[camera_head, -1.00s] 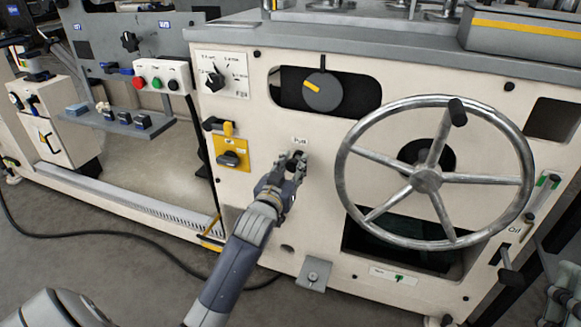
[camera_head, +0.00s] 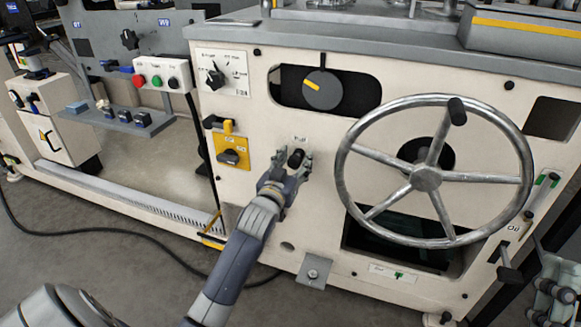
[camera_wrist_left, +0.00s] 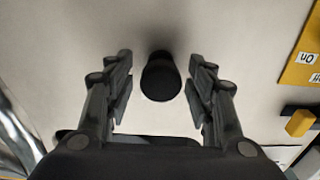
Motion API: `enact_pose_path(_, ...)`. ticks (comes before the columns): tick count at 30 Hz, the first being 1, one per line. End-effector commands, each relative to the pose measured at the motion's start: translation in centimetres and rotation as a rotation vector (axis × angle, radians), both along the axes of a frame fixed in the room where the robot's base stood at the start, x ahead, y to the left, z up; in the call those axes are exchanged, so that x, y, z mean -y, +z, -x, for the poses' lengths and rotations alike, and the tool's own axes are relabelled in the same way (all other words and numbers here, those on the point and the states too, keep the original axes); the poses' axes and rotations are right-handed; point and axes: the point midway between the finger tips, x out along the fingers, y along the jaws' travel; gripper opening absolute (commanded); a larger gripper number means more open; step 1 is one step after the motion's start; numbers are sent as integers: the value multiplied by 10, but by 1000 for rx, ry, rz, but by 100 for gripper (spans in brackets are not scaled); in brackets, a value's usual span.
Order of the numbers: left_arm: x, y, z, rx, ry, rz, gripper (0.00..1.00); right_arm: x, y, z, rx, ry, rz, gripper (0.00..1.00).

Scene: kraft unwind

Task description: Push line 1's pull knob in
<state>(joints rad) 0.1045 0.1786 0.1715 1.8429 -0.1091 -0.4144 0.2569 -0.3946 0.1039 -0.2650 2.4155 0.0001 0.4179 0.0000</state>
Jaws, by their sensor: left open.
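The black pull knob (camera_head: 296,157) sits on the cream machine panel, under a small label (camera_head: 299,140) that seems to read "Pull". In the left wrist view the round black knob (camera_wrist_left: 160,77) stands out from the panel, between the fingertips and clear of both. My left gripper (camera_head: 294,164) is open around the knob, one finger on each side; in the left wrist view the gripper (camera_wrist_left: 160,82) shows a gap on both sides of the knob. Whether the palm touches the knob cannot be seen. My right gripper is not in view.
A large metal handwheel (camera_head: 426,178) stands out just right of the knob. A yellow switch plate (camera_head: 232,153) and a dial (camera_head: 322,91) are close by on the panel. A shelf (camera_head: 118,120) with small blocks juts out at the left.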

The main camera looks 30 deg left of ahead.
Motion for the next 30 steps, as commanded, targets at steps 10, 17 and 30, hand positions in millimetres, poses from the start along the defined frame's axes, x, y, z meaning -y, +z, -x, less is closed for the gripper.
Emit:
enact_pose_path(10, 14, -1, 60, -3, 0, 1, 50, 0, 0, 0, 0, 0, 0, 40)
enact_pose_path(17, 24, -1, 98, -1, 0, 0, 50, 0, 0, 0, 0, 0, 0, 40)
enact_pose_path(30, 27, 0, 113, 1, 0, 0, 50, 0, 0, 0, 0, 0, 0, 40)
